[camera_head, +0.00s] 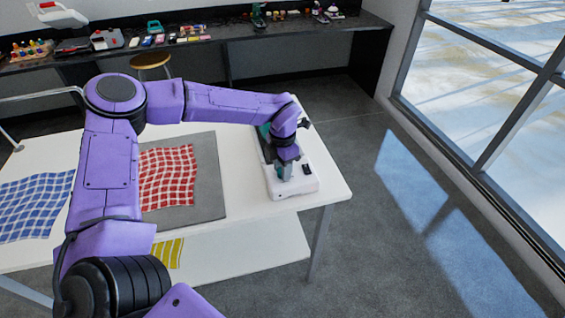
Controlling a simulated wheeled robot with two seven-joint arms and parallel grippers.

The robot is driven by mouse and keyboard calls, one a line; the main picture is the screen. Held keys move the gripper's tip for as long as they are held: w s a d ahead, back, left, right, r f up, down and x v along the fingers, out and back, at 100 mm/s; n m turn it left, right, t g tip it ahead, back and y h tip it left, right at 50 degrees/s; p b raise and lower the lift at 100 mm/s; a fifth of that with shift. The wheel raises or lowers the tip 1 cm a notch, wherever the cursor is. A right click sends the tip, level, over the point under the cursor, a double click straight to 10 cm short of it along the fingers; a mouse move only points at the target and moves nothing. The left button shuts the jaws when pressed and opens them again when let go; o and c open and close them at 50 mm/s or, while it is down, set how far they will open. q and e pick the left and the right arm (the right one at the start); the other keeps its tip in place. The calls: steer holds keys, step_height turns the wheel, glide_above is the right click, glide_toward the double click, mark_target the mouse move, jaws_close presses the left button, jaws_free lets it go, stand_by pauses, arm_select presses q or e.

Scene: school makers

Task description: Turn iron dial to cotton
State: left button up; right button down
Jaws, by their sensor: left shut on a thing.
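The white and dark iron unit (302,187), with a teal part (264,132) toward its back, stands at the right end of the white table. My left gripper (285,172) reaches down over the front part of the unit, fingers pointing downward. It is shut on a small part there, which appears to be the iron dial. The dial itself is hidden by the fingers, so its setting cannot be read. My right gripper is not in view.
A red checked cloth (168,172) lies on a grey mat (207,180) left of the iron. A blue checked cloth (35,205) lies farther left. A yellow cloth (168,252) is on the lower shelf. A stool (150,61) stands behind the table.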

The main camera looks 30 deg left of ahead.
arm_select(q)
steer(key=shift+w+r+m+p, duration=0.15)
steer(key=shift+m+p, duration=0.6)
steer(key=shift+m, duration=0.85)
steer(key=o, duration=1)
steer(key=shift+o, duration=0.2)
step_height(320, 180, up, 10)
steer(key=b, duration=0.2)
steer(key=shift+r, duration=0.25)
steer(key=shift+f, duration=0.1)
